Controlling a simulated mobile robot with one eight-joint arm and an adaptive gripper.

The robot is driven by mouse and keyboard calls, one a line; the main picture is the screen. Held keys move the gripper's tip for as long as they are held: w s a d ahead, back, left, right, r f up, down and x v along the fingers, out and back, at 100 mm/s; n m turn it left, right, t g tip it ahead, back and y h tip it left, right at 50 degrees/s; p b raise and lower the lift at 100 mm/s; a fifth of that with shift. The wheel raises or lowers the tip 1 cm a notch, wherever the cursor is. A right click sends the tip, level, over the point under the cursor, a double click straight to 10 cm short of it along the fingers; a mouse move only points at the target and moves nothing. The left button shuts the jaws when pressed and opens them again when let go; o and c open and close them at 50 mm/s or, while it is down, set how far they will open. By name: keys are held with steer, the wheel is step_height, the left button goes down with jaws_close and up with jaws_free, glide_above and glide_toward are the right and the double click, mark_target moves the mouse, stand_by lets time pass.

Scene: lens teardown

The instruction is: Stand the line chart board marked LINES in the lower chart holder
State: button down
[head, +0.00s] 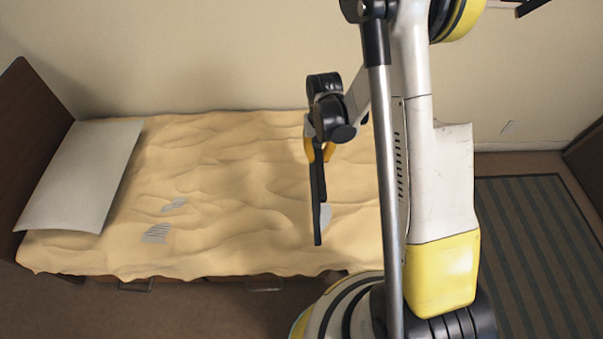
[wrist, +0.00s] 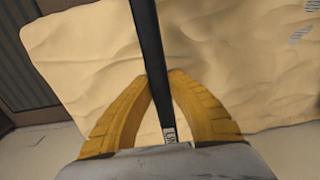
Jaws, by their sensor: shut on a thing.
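My gripper (head: 319,152) is above the bed, its yellow fingers closed on a long thin dark board (head: 318,205). The board hangs down from the fingers and is seen nearly edge-on. In the wrist view the board (wrist: 148,40) passes between the fingertips (wrist: 161,82). A small white label with dark letters, partly readable as "LIN", shows near the gripper's palm (wrist: 169,135). The face of the board is not visible. I cannot make out a lower chart holder in either view.
A bed with a rumpled tan cover (head: 240,180) lies below, with a pale pillow (head: 85,175) at the left. Two small grey striped pieces (head: 156,233) (head: 174,204) lie on the cover. A pale grey patch (head: 325,214) shows beside the board. A striped rug (head: 530,250) is at right.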

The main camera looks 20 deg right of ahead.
steer(key=w+a+f+b, duration=0.2)
steer(key=a+f, duration=0.1)
steer(key=f, duration=0.3)
steer(key=shift+f+b, duration=0.15)
steer(key=shift+b, duration=0.15)
steer(key=shift+w+f, duration=0.1)
steer(key=c, duration=1.4)
jaws_free()
